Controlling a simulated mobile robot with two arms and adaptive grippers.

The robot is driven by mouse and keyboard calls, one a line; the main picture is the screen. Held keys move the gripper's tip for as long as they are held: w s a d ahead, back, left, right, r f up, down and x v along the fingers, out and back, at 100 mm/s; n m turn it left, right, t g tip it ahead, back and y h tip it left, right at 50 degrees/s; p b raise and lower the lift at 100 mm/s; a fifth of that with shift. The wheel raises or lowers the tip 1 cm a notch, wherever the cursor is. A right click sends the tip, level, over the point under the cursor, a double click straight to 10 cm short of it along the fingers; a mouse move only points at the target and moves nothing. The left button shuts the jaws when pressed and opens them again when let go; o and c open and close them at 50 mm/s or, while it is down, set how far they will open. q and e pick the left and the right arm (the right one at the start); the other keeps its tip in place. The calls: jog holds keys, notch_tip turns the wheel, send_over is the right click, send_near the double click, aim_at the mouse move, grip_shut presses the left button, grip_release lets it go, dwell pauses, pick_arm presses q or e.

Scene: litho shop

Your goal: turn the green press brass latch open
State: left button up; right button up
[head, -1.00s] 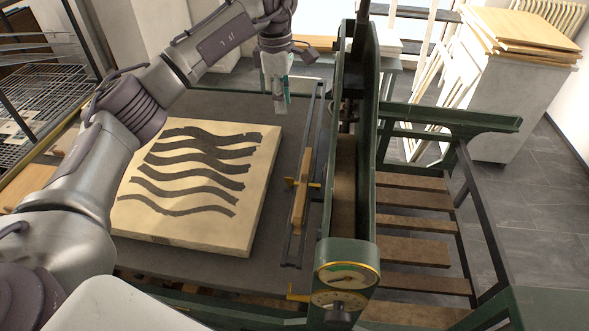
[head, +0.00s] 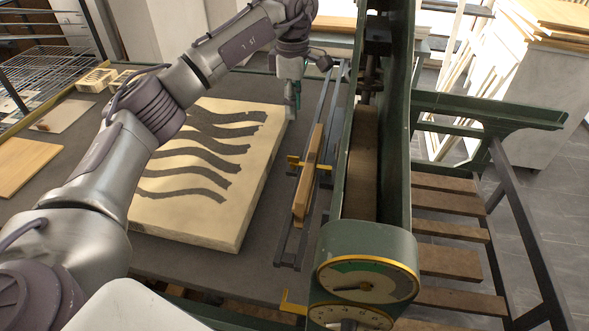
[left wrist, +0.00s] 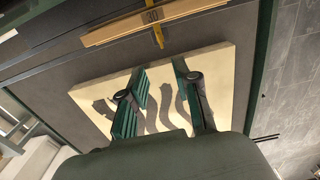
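The green press (head: 350,240) stands right of the stone, with a tall green frame and round dials at its near end. A small brass L-shaped piece (head: 290,303) sticks out left at its near lower end. Another brass piece (head: 293,162) crosses the wooden bar beside the frame; its end shows in the left wrist view (left wrist: 158,36). I cannot tell which is the latch. My left gripper (head: 292,108) hangs near the stone's far right corner, away from both brass pieces. In the left wrist view its green-padded fingers (left wrist: 166,97) are apart and empty. My right gripper is out of view.
A pale stone (head: 235,222) with dark wavy bands lies on the grey press bed (head: 265,265). The wooden bar (head: 308,178) on dark rails lies between the stone and the press frame. Wooden slats (head: 450,262) and a green side frame are at right.

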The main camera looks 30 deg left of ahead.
pick_arm(q)
jog(key=f, duration=0.1)
jog(key=p, duration=0.2)
send_near(296, 163)
jog(key=f, duration=0.4)
jog(key=a+f, duration=0.1)
jog(key=f, duration=0.2)
jog(key=shift+f, duration=0.1)
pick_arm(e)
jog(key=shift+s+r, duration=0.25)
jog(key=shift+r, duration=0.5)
pick_arm(q)
grip_shut()
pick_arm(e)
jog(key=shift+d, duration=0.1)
